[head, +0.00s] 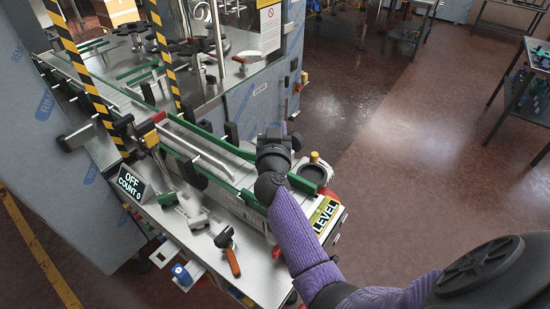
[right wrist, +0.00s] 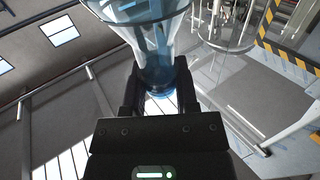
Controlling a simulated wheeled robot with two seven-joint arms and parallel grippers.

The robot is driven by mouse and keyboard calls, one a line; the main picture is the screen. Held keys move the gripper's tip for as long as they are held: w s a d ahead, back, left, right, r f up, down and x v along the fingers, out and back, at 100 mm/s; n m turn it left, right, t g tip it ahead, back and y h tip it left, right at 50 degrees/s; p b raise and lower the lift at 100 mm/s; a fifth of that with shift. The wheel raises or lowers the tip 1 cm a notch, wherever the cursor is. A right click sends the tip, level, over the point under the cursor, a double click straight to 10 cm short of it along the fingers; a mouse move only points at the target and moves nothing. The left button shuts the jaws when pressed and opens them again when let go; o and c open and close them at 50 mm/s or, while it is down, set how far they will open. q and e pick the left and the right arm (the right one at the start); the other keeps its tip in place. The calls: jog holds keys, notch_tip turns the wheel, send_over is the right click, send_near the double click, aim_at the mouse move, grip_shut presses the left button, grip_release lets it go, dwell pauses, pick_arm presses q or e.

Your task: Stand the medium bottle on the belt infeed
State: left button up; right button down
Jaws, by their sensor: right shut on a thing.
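My right gripper (head: 273,143) is over the near end of the conveyor, between its green guide rails (head: 212,140) as seen in the head view. In the right wrist view, the right gripper (right wrist: 157,92) is shut on a clear, blue-tinted bottle (right wrist: 152,48), with one dark finger on each side. The bottle's far part runs out of the top of that view. In the head view the gripper hides nearly all of the bottle, so I cannot tell whether its base touches the belt. My left gripper is not in view.
A yellow "LEVEL" label (head: 325,216) marks the conveyor's near end. An "OFF COUNT 0" display (head: 131,183) stands at the left. An orange-handled lever (head: 232,262) is on the near metal top. Striped posts (head: 82,72) rise behind. Open floor lies to the right.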

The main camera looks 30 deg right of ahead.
jog(key=f, duration=0.1)
jog(key=f+b, duration=0.2)
jog(key=f, duration=0.1)
jog(key=shift+w+d, duration=0.2)
jog(key=shift+w, duration=0.05)
jog(key=shift+r, duration=0.15)
jog(key=shift+s+a+r, duration=0.1)
jog(key=shift+s+r, duration=0.05)
jog(key=shift+f, duration=0.2)
jog(key=shift+c, duration=1.8)
grip_release()
